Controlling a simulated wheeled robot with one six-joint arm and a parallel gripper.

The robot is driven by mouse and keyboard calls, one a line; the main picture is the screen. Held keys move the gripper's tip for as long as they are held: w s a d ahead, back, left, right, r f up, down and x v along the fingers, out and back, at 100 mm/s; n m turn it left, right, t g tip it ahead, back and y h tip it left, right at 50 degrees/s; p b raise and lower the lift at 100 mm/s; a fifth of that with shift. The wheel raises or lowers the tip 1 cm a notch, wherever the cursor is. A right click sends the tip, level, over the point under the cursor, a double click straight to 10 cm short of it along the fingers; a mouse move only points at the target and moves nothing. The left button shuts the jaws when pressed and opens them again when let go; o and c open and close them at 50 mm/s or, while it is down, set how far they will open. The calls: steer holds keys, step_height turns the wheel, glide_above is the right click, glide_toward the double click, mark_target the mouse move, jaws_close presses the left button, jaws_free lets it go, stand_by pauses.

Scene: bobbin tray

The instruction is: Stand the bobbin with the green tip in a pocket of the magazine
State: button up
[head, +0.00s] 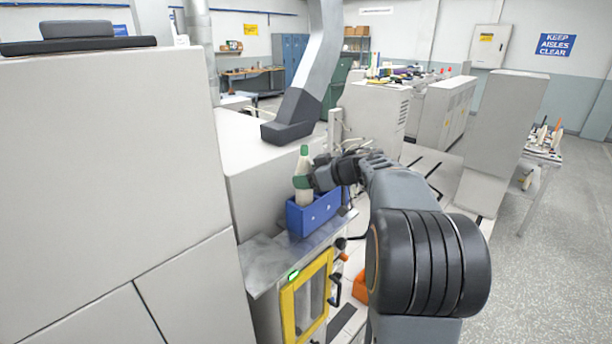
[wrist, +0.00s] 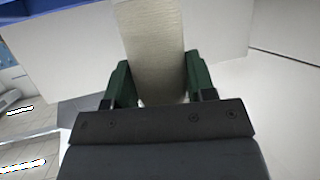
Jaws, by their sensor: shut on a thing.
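The bobbin (head: 304,165) has a green tip and a cream wound body. It stands nearly upright at the blue magazine (head: 312,214), on a metal ledge. My gripper (head: 302,182) is shut on the bobbin's body, reaching in from the right. In the wrist view, the green fingers of my gripper (wrist: 158,85) press both sides of the cream bobbin (wrist: 152,45). The bobbin's lower end is hidden by the magazine's front wall in the head view. I cannot tell whether it sits in a pocket or hangs just above one.
The magazine is on a metal ledge (head: 262,262) above a yellow-framed door (head: 305,300). A tall pale machine cabinet (head: 110,170) stands close on the left. An orange bin (head: 361,287) is lower down. A table (head: 545,155) with more bobbins stands at the right, beside open floor.

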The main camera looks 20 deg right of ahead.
steer(key=shift+f+b, duration=0.35)
steer(key=shift+f, duration=0.9)
steer(key=o, duration=1)
steer(key=shift+o, duration=0.2)
steer(key=b+v, duration=0.1)
steer(key=v, duration=1.2)
steer(key=shift+s+d+b, duration=0.3)
